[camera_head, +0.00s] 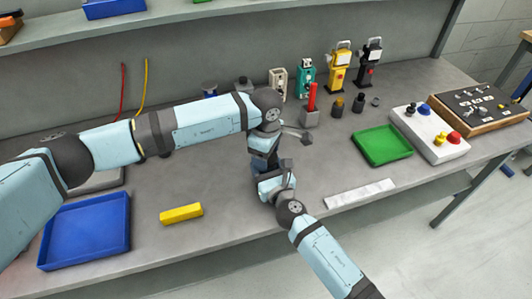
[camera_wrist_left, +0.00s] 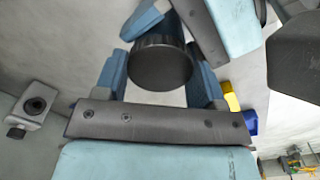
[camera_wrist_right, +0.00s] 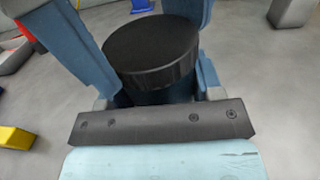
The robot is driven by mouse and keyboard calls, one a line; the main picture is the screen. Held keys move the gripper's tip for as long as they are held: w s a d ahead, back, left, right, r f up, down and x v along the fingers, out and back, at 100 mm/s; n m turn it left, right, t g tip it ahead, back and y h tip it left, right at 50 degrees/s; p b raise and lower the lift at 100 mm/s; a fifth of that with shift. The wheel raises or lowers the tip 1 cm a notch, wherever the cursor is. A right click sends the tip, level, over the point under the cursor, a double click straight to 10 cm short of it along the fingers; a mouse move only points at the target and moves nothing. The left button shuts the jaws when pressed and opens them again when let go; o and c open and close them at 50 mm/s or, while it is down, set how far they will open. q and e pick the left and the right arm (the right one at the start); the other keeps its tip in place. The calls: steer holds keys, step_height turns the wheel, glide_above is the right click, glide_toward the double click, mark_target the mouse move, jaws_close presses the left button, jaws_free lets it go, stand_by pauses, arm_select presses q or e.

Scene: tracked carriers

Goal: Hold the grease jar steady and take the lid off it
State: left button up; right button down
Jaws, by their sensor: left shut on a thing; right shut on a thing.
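The grease jar is mostly hidden behind my grippers in the head view. In the right wrist view its dark blue body (camera_wrist_right: 165,97) shows under a wide black lid (camera_wrist_right: 150,45), with no clear gap between them. The round black lid also shows in the left wrist view (camera_wrist_left: 161,66). My left gripper (camera_head: 261,158) comes down from above, its blue fingers on either side of the lid. My right gripper (camera_head: 268,180) reaches in from the lower right, lower than the left one, with its fingers around the jar body. The exact finger contacts are partly hidden.
A yellow block (camera_head: 181,214) and a blue tray (camera_head: 84,232) lie to the left. A green tray (camera_head: 382,146), a white strip (camera_head: 359,193) and a control box (camera_head: 430,133) are at right. A red-handled item (camera_head: 312,97) stands behind my grippers. The bench front edge is close.

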arm_select(q)
steer(key=n, duration=0.8)
steer(key=shift+n, duration=0.4)
steer(key=n, duration=1.2)
steer(key=shift+s+n, duration=0.1)
steer(key=shift+n, duration=0.3)
steer(key=n, duration=0.8)
steer(key=shift+n, duration=0.3)
steer(key=n, duration=0.5)
steer(key=shift+n, duration=0.3)
steer(key=shift+r, duration=0.25)
